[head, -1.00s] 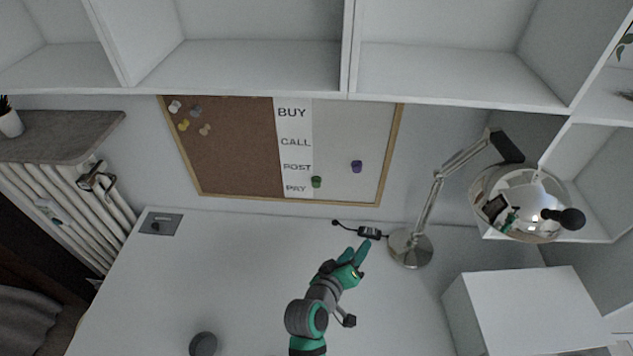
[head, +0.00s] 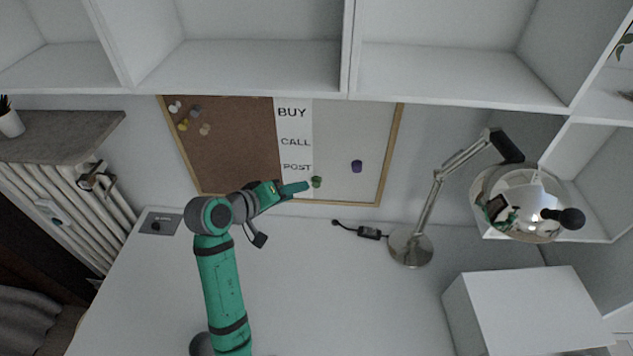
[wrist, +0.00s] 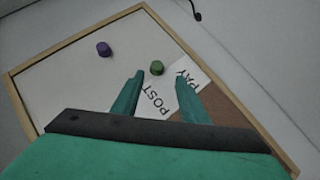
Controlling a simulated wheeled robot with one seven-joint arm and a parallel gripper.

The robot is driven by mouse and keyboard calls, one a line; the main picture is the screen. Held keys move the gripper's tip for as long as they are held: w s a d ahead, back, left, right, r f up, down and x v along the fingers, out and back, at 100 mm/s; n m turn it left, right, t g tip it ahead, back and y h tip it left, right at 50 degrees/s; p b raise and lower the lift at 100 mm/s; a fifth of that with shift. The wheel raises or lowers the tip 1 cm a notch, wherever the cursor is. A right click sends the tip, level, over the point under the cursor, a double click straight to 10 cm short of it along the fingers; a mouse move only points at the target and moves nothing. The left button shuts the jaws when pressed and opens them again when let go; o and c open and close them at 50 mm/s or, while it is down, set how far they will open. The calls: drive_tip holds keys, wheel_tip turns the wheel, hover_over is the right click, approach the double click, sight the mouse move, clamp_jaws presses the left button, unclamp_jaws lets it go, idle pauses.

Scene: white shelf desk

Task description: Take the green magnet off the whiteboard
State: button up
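The green magnet (head: 316,182) sits on the lower part of the whiteboard (head: 340,140), just right of the printed word strip. My gripper (head: 296,188) is just left of the magnet in the head view. In the wrist view the green magnet (wrist: 157,68) lies ahead of my gripper (wrist: 158,82), in line with the space between the two fingertips. The fingers are apart with nothing between them. A gap shows between the fingertips and the magnet. The PAY label is hidden behind my gripper in the head view.
A purple magnet (head: 356,166) is on the whiteboard to the right; it also shows in the wrist view (wrist: 104,49). Several pins (head: 190,112) are on the cork half. A desk lamp (head: 411,246) stands to the right. A shelf (head: 240,68) hangs above the board.

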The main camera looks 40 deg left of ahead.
sight(316, 185)
drive_tip(key=shift+x, duration=4.15)
drive_tip(key=shift+w+d+r, duration=0.1)
drive_tip(key=shift+d+r, duration=0.05)
drive_tip(key=shift+r, duration=0.05)
clamp_jaws()
